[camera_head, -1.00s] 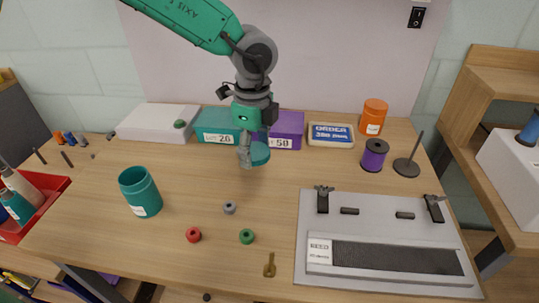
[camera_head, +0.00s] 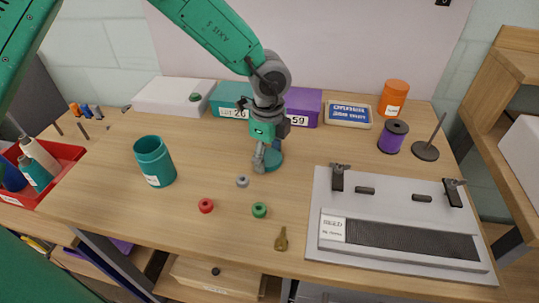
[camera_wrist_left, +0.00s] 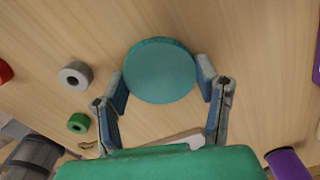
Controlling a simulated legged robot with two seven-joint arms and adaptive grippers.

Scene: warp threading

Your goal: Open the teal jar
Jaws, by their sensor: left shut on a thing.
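The teal jar (camera_head: 154,163) stands upright on the left part of the table, its top open and without a lid. My left gripper (camera_head: 266,158) is to the right of the jar, low over the middle of the table. It is shut on the round teal lid (camera_head: 274,161). In the left wrist view the lid (camera_wrist_left: 160,71) lies between the two fingers, its flat face to the camera. I cannot tell whether the lid touches the table. My right gripper is not in view.
Grey, red (camera_head: 206,205) and green (camera_head: 259,210) rings lie in front of the lid. A grey reed tray (camera_head: 325,262) fills the right front. Boxes, a purple spool (camera_head: 392,137) and an orange jar (camera_head: 393,98) stand behind. Bare table lies between jar and lid.

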